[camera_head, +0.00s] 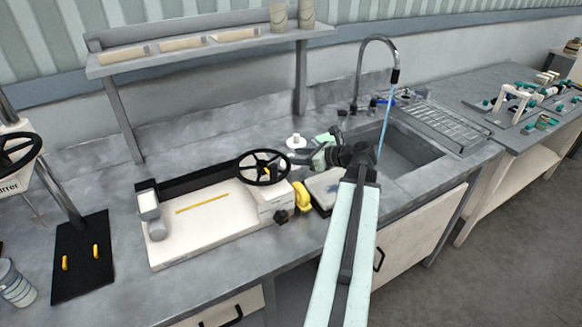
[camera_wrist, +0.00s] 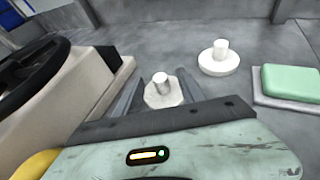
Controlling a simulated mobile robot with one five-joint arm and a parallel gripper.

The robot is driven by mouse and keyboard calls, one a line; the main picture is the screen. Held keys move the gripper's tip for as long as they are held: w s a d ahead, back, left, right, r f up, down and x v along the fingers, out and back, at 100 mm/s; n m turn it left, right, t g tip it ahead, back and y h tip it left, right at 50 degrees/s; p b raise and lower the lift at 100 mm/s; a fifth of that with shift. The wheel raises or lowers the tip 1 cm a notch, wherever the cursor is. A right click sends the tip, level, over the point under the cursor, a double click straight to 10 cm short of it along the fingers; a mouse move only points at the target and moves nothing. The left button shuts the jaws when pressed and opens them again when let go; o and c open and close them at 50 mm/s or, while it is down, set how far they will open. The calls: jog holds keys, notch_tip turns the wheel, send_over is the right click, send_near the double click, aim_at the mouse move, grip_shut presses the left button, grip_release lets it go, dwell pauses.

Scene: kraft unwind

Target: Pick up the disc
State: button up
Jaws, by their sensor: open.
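Two white knobbed pieces show in the wrist view. A round white disc (camera_wrist: 219,66) with an upright knob stands on the grey counter, beyond and right of my fingers. A smaller, many-sided white piece with a knob (camera_wrist: 162,94) lies between my two open fingers, with gaps at its sides. My gripper (camera_wrist: 160,77) is open and holds nothing. In the head view a white disc (camera_head: 296,142) stands right of the black handwheel, and my gripper (camera_head: 315,158) is beside it near the sink. The smaller piece is not clear there.
The black handwheel (camera_head: 263,167) of the white bench machine (camera_head: 205,222) stands close on the left. A green block on a grey base (camera_wrist: 291,82) lies on the right. The sink (camera_head: 405,150) and tap (camera_head: 368,60) are further right. A shelf (camera_head: 200,48) stands behind.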

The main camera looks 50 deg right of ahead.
aim_at(291, 155)
jog(key=x, duration=0.3)
jog(key=shift+f+b, duration=0.1)
jog(key=shift+b, duration=0.2)
grip_shut()
notch_tip(291, 155, up, 10)
jog(key=p, duration=1)
